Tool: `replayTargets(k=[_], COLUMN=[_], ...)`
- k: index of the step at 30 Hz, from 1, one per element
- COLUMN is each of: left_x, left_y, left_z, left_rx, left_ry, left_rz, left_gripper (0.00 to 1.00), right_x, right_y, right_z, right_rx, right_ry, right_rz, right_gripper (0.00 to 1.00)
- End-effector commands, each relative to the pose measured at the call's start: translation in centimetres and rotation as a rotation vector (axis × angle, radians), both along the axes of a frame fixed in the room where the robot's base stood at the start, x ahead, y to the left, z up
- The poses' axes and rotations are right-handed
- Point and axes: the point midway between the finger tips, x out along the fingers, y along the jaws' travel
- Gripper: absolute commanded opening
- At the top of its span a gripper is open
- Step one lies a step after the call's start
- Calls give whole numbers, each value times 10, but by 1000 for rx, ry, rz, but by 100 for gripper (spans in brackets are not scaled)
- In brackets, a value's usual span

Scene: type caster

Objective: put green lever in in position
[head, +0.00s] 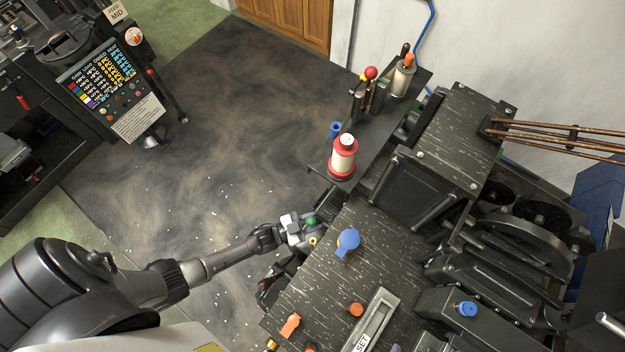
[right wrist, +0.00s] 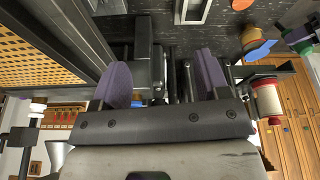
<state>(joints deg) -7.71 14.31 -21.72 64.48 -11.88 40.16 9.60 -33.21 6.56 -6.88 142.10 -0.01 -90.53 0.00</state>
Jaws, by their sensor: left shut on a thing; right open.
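The green lever shows as a round green knob (head: 311,220) at the left edge of the black machine's top in the head view. My left gripper (head: 302,230) is shut on it, and the fingers hide most of the lever below the knob. A green piece (right wrist: 298,35) that looks like the same knob shows at the upper right of the right wrist view. My right gripper (right wrist: 163,78) is open, its two purple pads apart, with nothing seen held between them. It does not show clearly in the head view.
A blue knob (head: 348,241) stands on the machine top (head: 390,240) right of the green knob. A red-and-white spool (head: 343,158) stands on a shelf behind. Orange knobs (head: 356,309) and a slot labelled SET (head: 372,322) lie nearer. Floor (head: 190,150) on the left is open.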

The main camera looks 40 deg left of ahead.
Motion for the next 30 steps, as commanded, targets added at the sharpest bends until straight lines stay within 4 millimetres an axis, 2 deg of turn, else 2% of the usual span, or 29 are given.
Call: replayTargets(k=[1,5,14,22,30], left_x=[0,0,4,31,67], left_y=[0,0,0,1,2], left_z=[0,0,4,14,13], left_rx=[0,0,1,2,0], left_ry=[0,0,23,178,385], left_rz=[0,0,-1,-2,-1], left_gripper=[11,0,0,0,0], right_x=[0,0,0,0,0], right_y=[0,-1,-3,-3,-2], right_z=[0,0,5,30,46], right_rx=[0,-2,-10,-10,-6], right_ry=[0,0,1,1,1], right_rz=[0,2,6,6,3], right_gripper=[69,69,69,69,69])
